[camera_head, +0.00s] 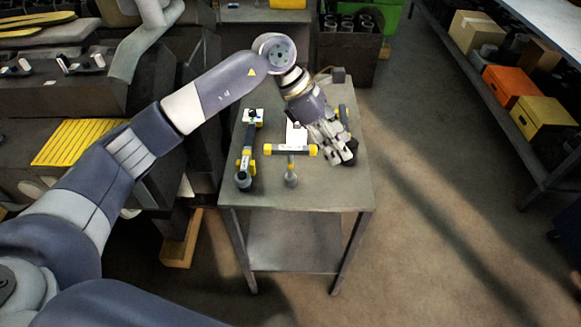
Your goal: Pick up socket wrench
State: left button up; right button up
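Several tools with yellow and black parts lie on a small grey metal table (300,197) in the head view. A T-shaped tool (290,165) has a yellow-ended crossbar and a round grey end toward the front edge. A long dark tool with yellow bands (245,165) lies to its left. A third dark and yellow tool (344,118) lies at the right edge, partly hidden by my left gripper. I cannot tell for certain which is the socket wrench. My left gripper (340,152) points down over the third tool; whether its fingers touch or enclose it is unclear.
A white sheet (296,133) lies on the table behind the T-shaped tool. Engine blocks and a yellow ribbed part (80,142) stand left. A shelf with an orange box (507,85) and a yellow box (543,117) is at right. The floor between is clear.

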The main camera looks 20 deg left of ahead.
aim_at(289, 147)
pick_arm(q)
jog(key=a+y, duration=0.1)
jog(key=a, duration=0.3)
jog(key=w+a+y, duration=0.1)
jog(key=a+y, duration=0.1)
jog(key=a, duration=0.2)
jog(key=w+a+r+y, duration=0.1)
jog(key=a+y, duration=0.1)
jog(key=a, duration=0.2)
jog(key=shift+a+r, duration=0.1)
jog(key=shift+a, duration=0.05)
notch_tip(289, 147, down, 4)
jog(key=shift+w+f+p, duration=0.15)
jog(key=shift+f+p, duration=0.05)
jog(key=shift+p, duration=0.7)
jog(key=shift+d+f, duration=0.2)
jog(key=shift+f, duration=0.15)
jog(key=shift+d+f+p, duration=0.1)
jog(key=shift+f+p, duration=0.35)
jog(key=shift+p, duration=0.15)
jog(key=f, duration=0.1)
jog(key=f+p, duration=0.1)
jog(key=f, duration=0.1)
jog(key=f+p, duration=0.1)
jog(key=shift+d+f, duration=0.15)
jog(key=shift+d, duration=0.15)
pick_arm(e)
jog(key=r, duration=0.5)
jog(key=shift+d, duration=0.35)
